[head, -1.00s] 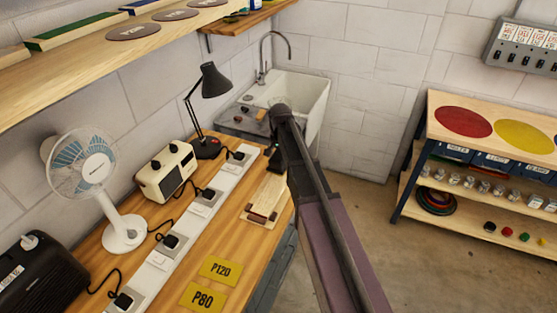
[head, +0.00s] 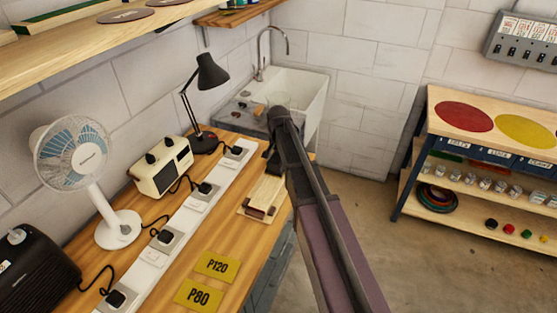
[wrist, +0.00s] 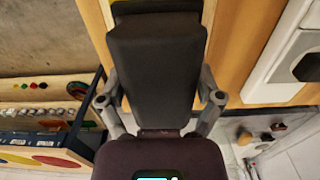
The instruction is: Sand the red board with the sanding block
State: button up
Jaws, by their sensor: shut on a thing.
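A narrow pale wooden piece with a dark red part at its near end (head: 260,206) lies on the bench in the head view. I take it as the red board, but my arm hides part of it and I cannot tell how much red it has. My gripper (head: 273,158) is at the far end of this piece, low over the bench, mostly behind my arm. In the wrist view a large black block (wrist: 155,75) sits between the finger linkages, and I take it as the sanding block. The gripper is shut on it. Its underside and any contact with the board are hidden.
A power strip (head: 172,236) runs along the bench. A fan (head: 75,165), a radio (head: 160,168) and a black lamp (head: 205,80) stand behind it. Yellow P120 (head: 216,266) and P80 (head: 199,296) cards lie in front. A sink (head: 305,92) is beyond, with open floor to the right.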

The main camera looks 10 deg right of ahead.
aim_at(275, 171)
jog(key=shift+f+b, duration=0.8)
jog(key=shift+f, duration=0.3)
jog(key=shift+f+b, duration=0.35)
jog(key=shift+s, duration=0.1)
jog(key=shift+s+a, duration=0.5)
jog(key=shift+s, duration=0.2)
jog(key=shift+s+a, duration=0.5)
jog(key=shift+s, duration=0.2)
jog(key=shift+s+a+f, duration=0.1)
jog(key=shift+s+a, duration=0.4)
jog(key=shift+s, duration=0.3)
jog(key=shift+s+a, duration=0.45)
jog(key=shift+s, duration=0.3)
jog(key=shift+s, duration=0.1)
jog(key=shift+s+a, duration=1.05)
jog(key=shift+s, duration=0.2)
